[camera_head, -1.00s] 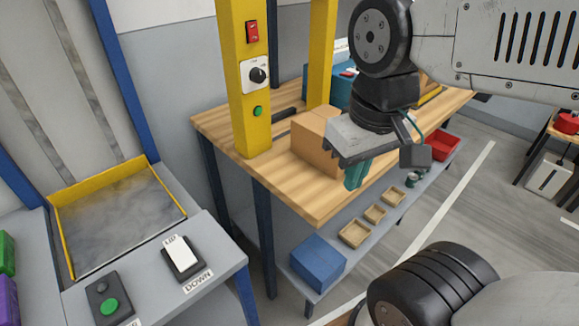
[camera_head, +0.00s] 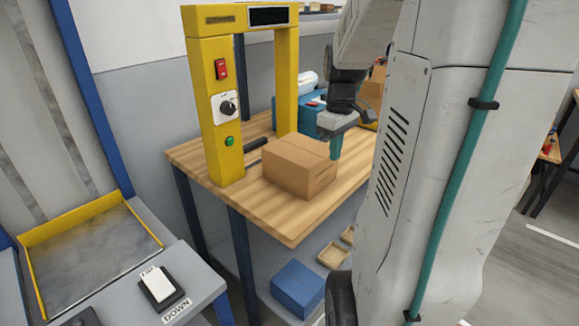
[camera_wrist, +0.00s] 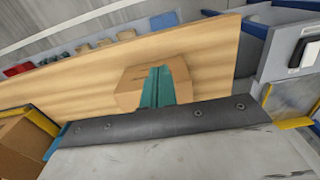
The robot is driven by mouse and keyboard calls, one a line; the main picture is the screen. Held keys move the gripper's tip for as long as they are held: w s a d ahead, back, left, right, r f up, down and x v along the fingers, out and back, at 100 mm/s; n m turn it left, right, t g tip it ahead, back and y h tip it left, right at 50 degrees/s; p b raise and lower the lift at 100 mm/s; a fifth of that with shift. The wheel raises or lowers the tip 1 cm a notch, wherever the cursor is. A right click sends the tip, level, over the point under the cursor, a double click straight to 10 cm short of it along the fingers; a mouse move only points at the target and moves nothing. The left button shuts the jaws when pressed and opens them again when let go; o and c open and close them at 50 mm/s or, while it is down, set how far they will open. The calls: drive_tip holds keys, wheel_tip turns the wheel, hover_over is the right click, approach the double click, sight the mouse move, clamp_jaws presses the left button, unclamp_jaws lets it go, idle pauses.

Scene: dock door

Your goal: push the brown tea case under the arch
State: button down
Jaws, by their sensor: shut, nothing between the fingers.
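The brown tea case (camera_head: 297,168) is a closed cardboard box on the wooden table, just right of the near post of the yellow arch (camera_head: 225,105). It stands outside the opening. My gripper (camera_head: 335,150) is shut and empty, its green fingers pointing down at the case's far right side. In the wrist view, the fingers (camera_wrist: 157,88) overlap the case (camera_wrist: 130,92) and hide part of it. I cannot tell whether they touch it.
A blue box (camera_head: 314,118) and another brown box (camera_head: 373,88) stand farther back on the table (camera_head: 280,222). A blue bin (camera_head: 298,288) and wooden trays (camera_head: 333,256) are on the lower shelf. A grey lift control stand (camera_head: 190,272) is at the left. My arm hides the table's right part.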

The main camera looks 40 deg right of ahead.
drive_tip(key=d+f, duration=0.1)
drive_tip(key=f, duration=0.6)
drive_tip(key=d+f, duration=0.1)
drive_tip(key=f, duration=0.2)
drive_tip(key=shift+s+d+f, duration=0.2)
drive_tip(key=shift+s+d, duration=0.1)
drive_tip(key=w, duration=0.3)
drive_tip(key=shift+a+f, duration=0.1)
drive_tip(key=shift+f, duration=0.25)
drive_tip(key=shift+w, duration=0.55)
drive_tip(key=w, duration=1)
drive_tip(key=w+a, duration=0.1)
drive_tip(key=w, duration=0.4)
drive_tip(key=shift+w, duration=0.4)
